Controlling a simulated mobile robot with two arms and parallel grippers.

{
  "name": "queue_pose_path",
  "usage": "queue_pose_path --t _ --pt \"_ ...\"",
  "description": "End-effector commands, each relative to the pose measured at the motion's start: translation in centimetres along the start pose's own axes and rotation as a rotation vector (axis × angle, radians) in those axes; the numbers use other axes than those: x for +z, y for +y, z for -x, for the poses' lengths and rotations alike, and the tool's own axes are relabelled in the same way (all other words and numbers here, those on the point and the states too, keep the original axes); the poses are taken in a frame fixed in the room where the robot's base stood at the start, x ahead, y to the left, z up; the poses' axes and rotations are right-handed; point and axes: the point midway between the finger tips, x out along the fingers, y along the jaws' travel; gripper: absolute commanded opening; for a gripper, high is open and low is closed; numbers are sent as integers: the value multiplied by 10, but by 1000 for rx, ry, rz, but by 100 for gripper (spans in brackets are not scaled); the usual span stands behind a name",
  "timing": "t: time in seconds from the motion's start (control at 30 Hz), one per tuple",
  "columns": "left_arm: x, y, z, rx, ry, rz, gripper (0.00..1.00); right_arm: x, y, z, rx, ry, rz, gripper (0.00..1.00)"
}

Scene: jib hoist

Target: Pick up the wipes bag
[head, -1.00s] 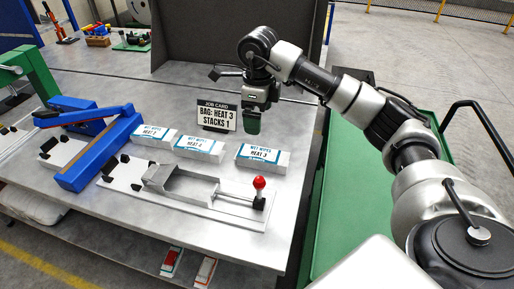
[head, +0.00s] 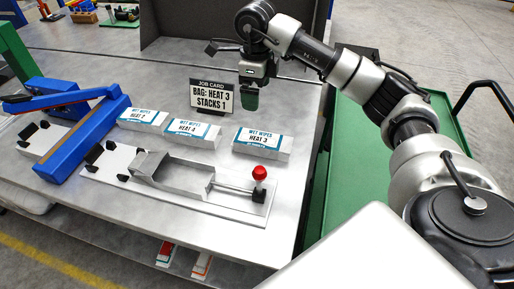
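Three white and blue wet-wipes packs lie in a row on the grey bench. The right pack (head: 264,142) reads "HEAT 3", the left pack (head: 144,118) seems to read "HEAT 2", and the middle pack's number (head: 190,131) is hard to read. A job card (head: 211,97) behind them reads "BAG: HEAT 3, STACKS 1". My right gripper (head: 249,100) hangs pointing down beside the card, behind and above the right pack and apart from it. My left gripper is out of view.
A metal tray fixture (head: 184,177) with a red-knobbed lever (head: 260,174) stands in front of the packs. A blue sealer (head: 84,142) stands at left. A dark panel (head: 200,38) rises behind. A green surface (head: 365,165) lies right of the bench.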

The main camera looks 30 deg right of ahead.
Motion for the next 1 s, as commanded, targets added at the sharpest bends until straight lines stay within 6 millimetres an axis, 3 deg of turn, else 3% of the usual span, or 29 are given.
queue_pose_path --t 0.03,0.37,1.0 --pt "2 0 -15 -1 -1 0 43 0 0 -16 0 1 0 98" --pt "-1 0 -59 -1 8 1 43 0 0 -59 0 0 0 98" --pt "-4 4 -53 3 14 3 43 -2 2 -127 3 4 0 98"
